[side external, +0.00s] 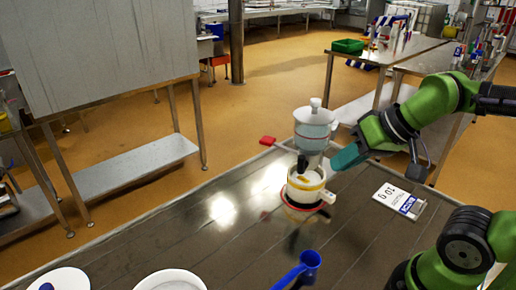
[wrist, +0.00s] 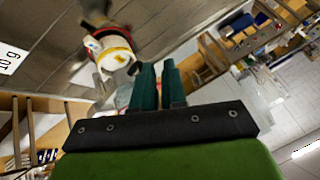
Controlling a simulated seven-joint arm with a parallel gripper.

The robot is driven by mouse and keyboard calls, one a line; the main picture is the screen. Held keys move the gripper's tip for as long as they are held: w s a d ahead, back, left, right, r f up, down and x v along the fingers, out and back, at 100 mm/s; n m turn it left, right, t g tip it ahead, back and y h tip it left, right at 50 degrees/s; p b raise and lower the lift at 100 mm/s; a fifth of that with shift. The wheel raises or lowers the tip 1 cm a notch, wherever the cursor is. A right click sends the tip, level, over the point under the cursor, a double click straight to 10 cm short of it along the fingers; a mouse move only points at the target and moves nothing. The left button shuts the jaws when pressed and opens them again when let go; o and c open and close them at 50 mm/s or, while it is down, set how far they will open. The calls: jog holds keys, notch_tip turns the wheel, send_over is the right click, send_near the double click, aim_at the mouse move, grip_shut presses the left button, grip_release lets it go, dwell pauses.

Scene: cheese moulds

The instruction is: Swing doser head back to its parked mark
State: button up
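The doser head (side external: 314,128), a pale grey-blue cup with a white knobbed lid and dark spout, stands over a white mould (side external: 306,187) with a yellow band and red ring. A red tab (side external: 267,141) shows left of the head; I cannot tell if it is the parked mark. My gripper (side external: 343,160) is just right of the head, low beside its spout. In the wrist view its teal fingers (wrist: 160,72) are nearly together with nothing visible between them. The mould (wrist: 112,52) shows up and left there; the head is largely hidden behind the left finger. Contact is unclear.
A white card (side external: 399,199) reading "10 g" lies right of the mould. The table left of the mould is clear.

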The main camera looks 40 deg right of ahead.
jog(key=o, duration=0.6)
jog(key=w, duration=0.1)
jog(key=w+a+g, duration=0.1)
jog(key=w+g, duration=0.1)
jog(key=shift+w+a+n+h, duration=0.3)
jog(key=shift+w+a+n, duration=0.05)
jog(key=shift+n, duration=0.05)
jog(key=m+g+h, duration=0.3)
jog(key=m+h, duration=0.2)
jog(key=m, duration=0.3)
send_near(302, 155)
jog(key=x, duration=1.1)
jog(key=shift+w+f, duration=0.1)
jog(key=shift+f, duration=0.2)
jog(key=shift+c, duration=0.4)
grip_shut()
